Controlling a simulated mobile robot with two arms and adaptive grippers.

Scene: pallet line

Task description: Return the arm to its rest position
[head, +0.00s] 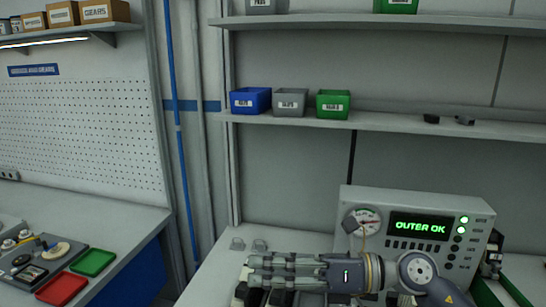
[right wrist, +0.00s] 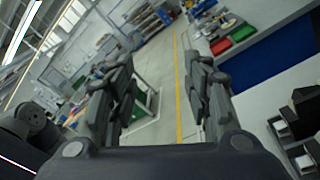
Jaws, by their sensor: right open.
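My right gripper (head: 262,273) lies level across the lower part of the head view, pointing left, in front of the grey test device (head: 361,195). Its arm comes in from the lower right. In the right wrist view the two fingers of the right gripper (right wrist: 160,95) stand apart with nothing between them. Beyond them are the floor with a yellow line (right wrist: 182,85) and distant benches. My left gripper does not show in either view.
The device's display reads "OUTER OK" with green lamps lit. Two small clear pieces (head: 248,245) are on the bench left of it. A shelf (head: 400,121) above holds blue, grey and green bins. A left bench (head: 120,219) carries red (head: 62,288) and green (head: 93,262) trays.

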